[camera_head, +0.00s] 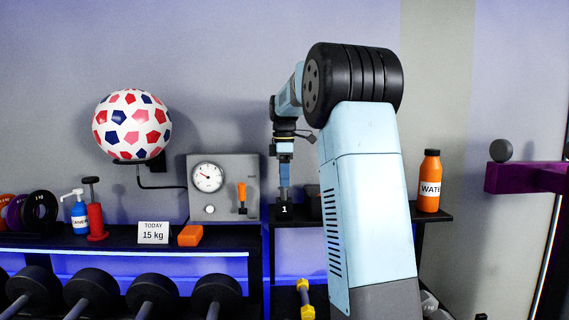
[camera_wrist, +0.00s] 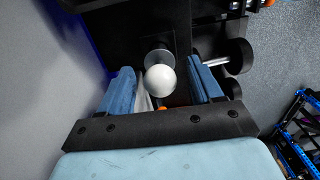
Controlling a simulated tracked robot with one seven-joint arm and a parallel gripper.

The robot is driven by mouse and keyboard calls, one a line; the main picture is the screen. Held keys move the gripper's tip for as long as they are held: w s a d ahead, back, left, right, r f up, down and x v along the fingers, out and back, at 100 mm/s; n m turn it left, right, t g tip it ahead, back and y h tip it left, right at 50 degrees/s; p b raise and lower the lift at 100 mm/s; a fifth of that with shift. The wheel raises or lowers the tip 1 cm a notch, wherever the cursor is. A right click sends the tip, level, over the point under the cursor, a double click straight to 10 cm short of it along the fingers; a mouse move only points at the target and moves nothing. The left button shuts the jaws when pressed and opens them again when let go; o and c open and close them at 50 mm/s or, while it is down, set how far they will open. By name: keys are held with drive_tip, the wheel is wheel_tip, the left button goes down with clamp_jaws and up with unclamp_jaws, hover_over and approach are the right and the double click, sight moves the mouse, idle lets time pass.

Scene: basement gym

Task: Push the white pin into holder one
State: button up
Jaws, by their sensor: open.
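In the wrist view a round white head, which looks like the top of the white pin (camera_wrist: 160,82), lies between the two blue fingers of my gripper (camera_wrist: 162,70). The fingers are open, with a gap on each side of the head. A grey round part shows just beyond it; I cannot tell whether it belongs to the pin or the holder. In the head view my gripper (camera_head: 285,190) points down just above a black block marked 1, holder one (camera_head: 286,211), on the black shelf. The pin cannot be made out there, and its depth in the holder is hidden.
A dark container (camera_head: 314,207) stands right beside holder one, partly behind my arm. An orange water bottle (camera_head: 429,182) stands at the shelf's right end. A grey gauge panel (camera_head: 224,187) is to the left. Dumbbells (camera_head: 152,290) lie below.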

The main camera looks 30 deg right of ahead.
wheel_tip(320, 180, up, 13)
drive_tip(key=shift+r, duration=0.2)
idle(0.3)
idle(0.3)
drive_tip(key=s+a+f+m+t, duration=0.1)
drive_tip(key=s+a+f+m, duration=0.15)
drive_tip(key=s, duration=0.35)
drive_tip(key=s+a+f+m+t, duration=0.1)
drive_tip(key=s+a+m, duration=0.1)
drive_tip(key=s+a, duration=0.3)
drive_tip(key=s+a+f+m+t, duration=0.1)
drive_tip(key=s+a+m, duration=0.15)
drive_tip(key=s, duration=0.35)
drive_tip(key=s+a+f+m+t, duration=0.1)
drive_tip(key=s+a+f+m, duration=0.1)
drive_tip(key=s+f, duration=0.6)
drive_tip(key=s+a+f+m+t, duration=0.1)
drive_tip(key=s+a+f+m, duration=0.2)
drive_tip(key=s+f, duration=0.5)
drive_tip(key=shift+s+f+m+t, duration=0.4)
drive_tip(key=shift+s+m, duration=0.3)
drive_tip(key=shift+s, duration=0.55)
